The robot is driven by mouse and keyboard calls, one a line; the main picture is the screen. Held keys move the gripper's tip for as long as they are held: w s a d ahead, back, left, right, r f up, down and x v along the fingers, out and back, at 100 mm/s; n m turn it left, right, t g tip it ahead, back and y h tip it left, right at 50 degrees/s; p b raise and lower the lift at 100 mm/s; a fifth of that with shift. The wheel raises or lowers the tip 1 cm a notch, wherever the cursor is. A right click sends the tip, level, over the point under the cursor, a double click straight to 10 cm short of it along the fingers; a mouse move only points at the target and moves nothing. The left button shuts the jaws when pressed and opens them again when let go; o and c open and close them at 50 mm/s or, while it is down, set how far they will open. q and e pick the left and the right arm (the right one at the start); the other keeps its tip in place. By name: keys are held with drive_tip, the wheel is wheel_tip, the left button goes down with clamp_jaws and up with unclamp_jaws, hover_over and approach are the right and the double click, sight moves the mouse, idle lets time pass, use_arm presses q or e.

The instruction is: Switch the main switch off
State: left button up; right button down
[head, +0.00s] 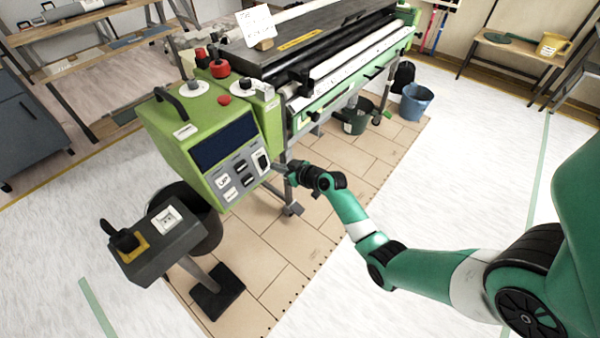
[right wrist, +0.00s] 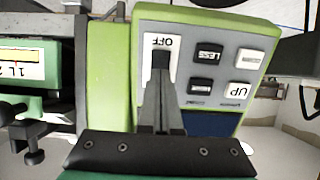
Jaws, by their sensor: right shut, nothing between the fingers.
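The switch with a white plate marked OFF (right wrist: 160,40) is on the sloped front panel of the green machine (head: 180,125). In the head view the switch (head: 262,160) is at the panel's right edge. In the right wrist view the OFF label is upside down, and a black part of the switch shows just beyond my fingertips. My right gripper (head: 280,168) is shut and empty, its fingertips (right wrist: 160,80) at the switch and hiding part of it. I cannot tell whether they touch, or the switch's position. My left gripper is not in view.
Buttons marked UP (right wrist: 240,89) and LESS (right wrist: 207,54) sit beside the switch, near a dark display (head: 224,141). A grey pedestal box (head: 160,250) with a black knob stands in front of the machine. A blue bucket (head: 416,103) stands behind. The floor at right is clear.

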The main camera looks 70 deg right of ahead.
drive_tip(key=s+f+p+v, duration=0.1)
drive_tip(key=f+p+v, duration=0.1)
drive_tip(key=v, duration=0.8)
drive_tip(key=shift+a+p, duration=0.2)
drive_tip(key=shift+p, duration=0.1)
drive_tip(key=shift+s+f, duration=0.1)
